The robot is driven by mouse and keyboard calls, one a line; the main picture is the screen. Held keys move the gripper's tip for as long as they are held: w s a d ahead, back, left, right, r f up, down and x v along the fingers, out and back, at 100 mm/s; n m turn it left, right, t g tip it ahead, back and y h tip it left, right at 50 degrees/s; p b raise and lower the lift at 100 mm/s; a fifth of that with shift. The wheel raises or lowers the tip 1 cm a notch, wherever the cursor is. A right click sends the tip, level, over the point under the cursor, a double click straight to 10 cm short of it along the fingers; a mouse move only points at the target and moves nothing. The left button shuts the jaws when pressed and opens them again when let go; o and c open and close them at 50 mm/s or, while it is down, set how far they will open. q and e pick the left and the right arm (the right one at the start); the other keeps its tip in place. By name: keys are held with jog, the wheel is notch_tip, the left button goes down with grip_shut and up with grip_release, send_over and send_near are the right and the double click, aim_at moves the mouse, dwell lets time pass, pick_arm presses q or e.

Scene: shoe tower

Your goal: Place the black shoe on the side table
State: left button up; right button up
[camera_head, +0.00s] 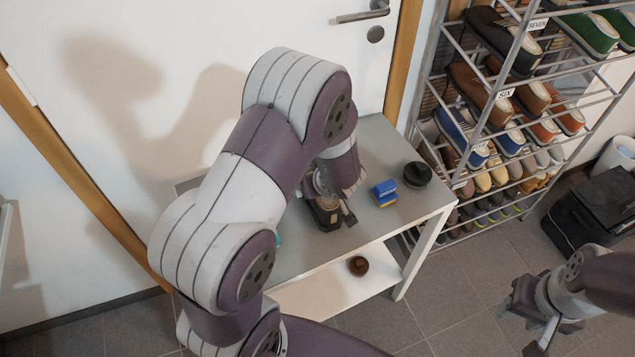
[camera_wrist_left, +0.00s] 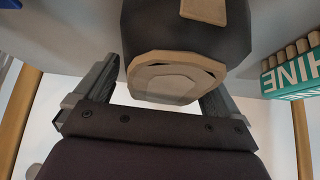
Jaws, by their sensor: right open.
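The black shoe (camera_head: 326,214) is at the top of the grey side table (camera_head: 387,142), partly hidden under my left gripper. In the left wrist view the shoe (camera_wrist_left: 185,28) fills the space between my left gripper's fingers (camera_wrist_left: 160,85), its pale sole end facing the camera. One finger is on each side of it, but whether they press on it is unclear. My right gripper (camera_head: 522,330) is open and empty at the lower right, over the floor and away from the table.
A blue-and-yellow box (camera_head: 384,193) and a dark round tin (camera_head: 417,174) stand on the tabletop. A brown round item (camera_head: 358,265) is on the lower shelf. The shoe rack (camera_head: 480,130) is close right of the table. A black bag (camera_head: 592,208) lies farther right.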

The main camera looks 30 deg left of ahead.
pick_arm(q)
jog(key=shift+r, duration=0.3)
jog(key=p+v, duration=0.5)
jog(key=v, duration=0.6)
jog(key=shift+d+r+p, duration=0.1)
jog(key=shift+p, duration=0.3)
jog(key=shift+d+r, duration=0.2)
jog(key=s+d+r+m+h, duration=0.3)
jog(key=d+r+m+h, duration=0.1)
jog(key=d+m+h, duration=0.25)
jog(key=s+a+m+g+y, duration=0.1)
jog(key=s+a+m+g, duration=0.2)
jog(key=s, duration=0.3)
jog(key=shift+s+a, duration=0.25)
jog(key=shift+a, duration=0.05)
